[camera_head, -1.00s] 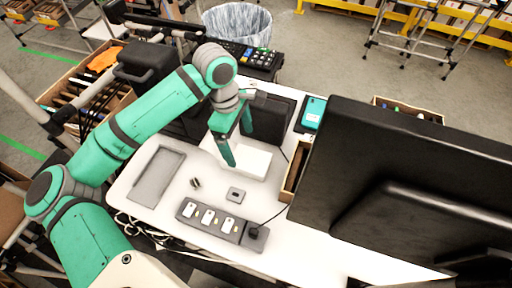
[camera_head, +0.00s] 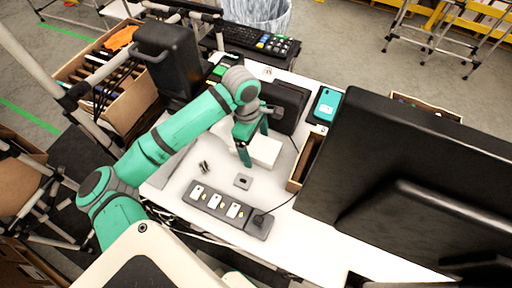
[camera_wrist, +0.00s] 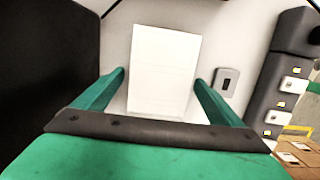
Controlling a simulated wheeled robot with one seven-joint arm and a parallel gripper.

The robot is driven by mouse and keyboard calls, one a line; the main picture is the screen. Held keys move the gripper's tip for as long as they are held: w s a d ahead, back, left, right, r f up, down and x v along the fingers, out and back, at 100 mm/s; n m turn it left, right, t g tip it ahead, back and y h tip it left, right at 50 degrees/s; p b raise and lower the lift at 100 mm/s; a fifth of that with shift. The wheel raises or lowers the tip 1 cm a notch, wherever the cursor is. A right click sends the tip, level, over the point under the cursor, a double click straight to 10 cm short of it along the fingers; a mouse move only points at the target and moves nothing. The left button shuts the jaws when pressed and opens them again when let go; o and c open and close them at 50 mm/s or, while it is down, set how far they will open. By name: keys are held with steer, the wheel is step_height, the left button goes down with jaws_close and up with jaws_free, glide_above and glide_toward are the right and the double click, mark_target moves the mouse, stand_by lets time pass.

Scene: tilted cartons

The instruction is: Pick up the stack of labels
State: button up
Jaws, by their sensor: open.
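The stack of labels (camera_head: 266,151) is a white rectangular block lying on the white table, in front of a dark box-shaped device. My gripper (camera_head: 254,146) is at its left end, fingers pointing down, and partly hides it. In the wrist view, the white stack (camera_wrist: 165,60) lies centred ahead between the two green fingers of my gripper (camera_wrist: 160,78). The fingers are spread wide, with a gap on each side of the stack. I cannot tell how high the fingertips are above the table.
A power strip (camera_head: 218,205) and a small grey plate (camera_head: 243,181) lie at the near side. The dark device (camera_head: 284,108) stands just behind the stack. A large black monitor (camera_head: 400,170) blocks the right. A teal device (camera_head: 325,104) lies behind.

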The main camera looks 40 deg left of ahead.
steer(key=shift+f, duration=0.25)
steer(key=c, duration=1.5)
steer(key=shift+r, duration=0.15)
